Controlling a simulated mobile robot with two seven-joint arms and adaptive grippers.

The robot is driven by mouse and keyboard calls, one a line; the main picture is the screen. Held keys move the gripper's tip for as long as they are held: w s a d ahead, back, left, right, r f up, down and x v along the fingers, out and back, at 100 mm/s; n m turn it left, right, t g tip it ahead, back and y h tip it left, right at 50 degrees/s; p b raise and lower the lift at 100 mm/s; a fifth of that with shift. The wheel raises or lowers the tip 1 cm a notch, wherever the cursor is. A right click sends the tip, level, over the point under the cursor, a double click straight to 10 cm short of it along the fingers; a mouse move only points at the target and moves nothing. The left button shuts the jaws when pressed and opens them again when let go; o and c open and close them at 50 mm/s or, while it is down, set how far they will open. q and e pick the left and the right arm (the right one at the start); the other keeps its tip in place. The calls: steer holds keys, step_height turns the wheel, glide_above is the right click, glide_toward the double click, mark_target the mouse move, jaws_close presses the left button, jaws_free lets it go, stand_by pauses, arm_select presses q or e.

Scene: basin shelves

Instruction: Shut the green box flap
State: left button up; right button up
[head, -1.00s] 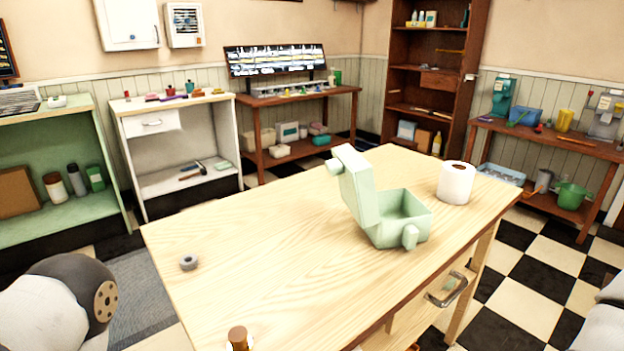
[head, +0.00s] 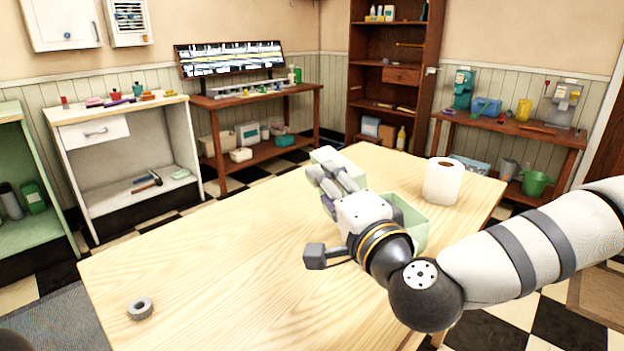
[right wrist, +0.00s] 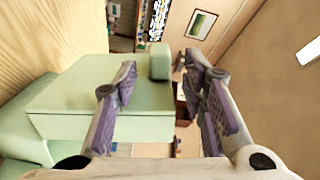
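The pale green box (head: 413,222) stands on the wooden table (head: 220,250), partly hidden behind my right gripper. Its flap (head: 340,158) stands raised at the box's left side; only its upper part shows past the fingers. In the right wrist view the green panel (right wrist: 75,98) fills the left, with a block-shaped tab (right wrist: 159,62) at its far end. My right gripper (head: 322,183) is beside the flap, with its fingers apart and nothing between them in the right wrist view (right wrist: 161,66). One finger overlaps the panel; I cannot tell whether it touches. My left gripper is out of view.
A white paper roll (head: 442,181) stands on the table right of the box. A small grey ring (head: 140,308) lies near the table's left front. The table's left half is otherwise clear. Shelves and side tables line the walls.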

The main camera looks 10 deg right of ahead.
steer(key=w, duration=0.3)
steer(key=w+a, duration=0.1)
steer(key=w, duration=0.1)
steer(key=shift+w, duration=0.1)
steer(key=shift+c, duration=0.3)
jaws_close()
steer(key=shift+d+r, duration=0.1)
steer(key=shift+d, duration=0.05)
